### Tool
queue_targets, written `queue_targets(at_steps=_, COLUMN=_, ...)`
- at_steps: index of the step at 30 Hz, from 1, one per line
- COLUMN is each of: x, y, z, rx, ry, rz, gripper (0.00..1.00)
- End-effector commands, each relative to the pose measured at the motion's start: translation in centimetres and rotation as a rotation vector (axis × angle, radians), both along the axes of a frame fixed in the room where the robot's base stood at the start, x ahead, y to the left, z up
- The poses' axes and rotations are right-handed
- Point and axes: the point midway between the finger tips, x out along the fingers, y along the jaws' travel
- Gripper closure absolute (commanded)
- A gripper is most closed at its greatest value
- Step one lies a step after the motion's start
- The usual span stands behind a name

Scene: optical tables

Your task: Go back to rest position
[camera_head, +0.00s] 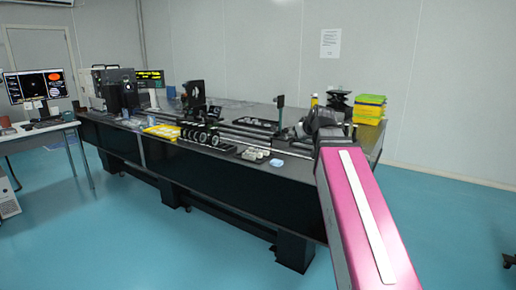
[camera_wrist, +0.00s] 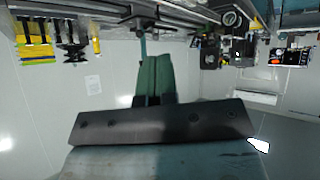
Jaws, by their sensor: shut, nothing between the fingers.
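My gripper (camera_wrist: 153,60) shows in the wrist view, where the picture is upside down. Its two greenish fingers lie together, shut, with nothing between them. In the head view my pink arm reaches from the lower right to the right end of the optical table (camera_head: 240,185). The dark wrist end of the arm is over or beside that end of the table; the fingers cannot be made out there. The table edge also shows along the top of the wrist view.
Yellow and green boxes (camera_head: 369,108) stand at the table's right end, by a black stand (camera_head: 339,100). A slim post (camera_head: 279,108), a row of lens mounts (camera_head: 200,136) and a yellow tray (camera_head: 163,131) are further left. Monitors (camera_head: 37,87) stand left. The blue floor in front is clear.

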Motion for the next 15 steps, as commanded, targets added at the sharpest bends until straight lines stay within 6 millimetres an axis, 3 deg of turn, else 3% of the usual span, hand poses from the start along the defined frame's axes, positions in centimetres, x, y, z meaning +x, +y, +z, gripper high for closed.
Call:
queue_targets(at_steps=8, x=0.1, y=-0.1, z=-2.8, rx=0.005, ry=0.053, rz=-0.014, gripper=1.00)
queue_targets(at_steps=15, x=-0.1, y=-0.2, z=-6.6, rx=0.010, ry=0.127, rz=-0.037, gripper=1.00)
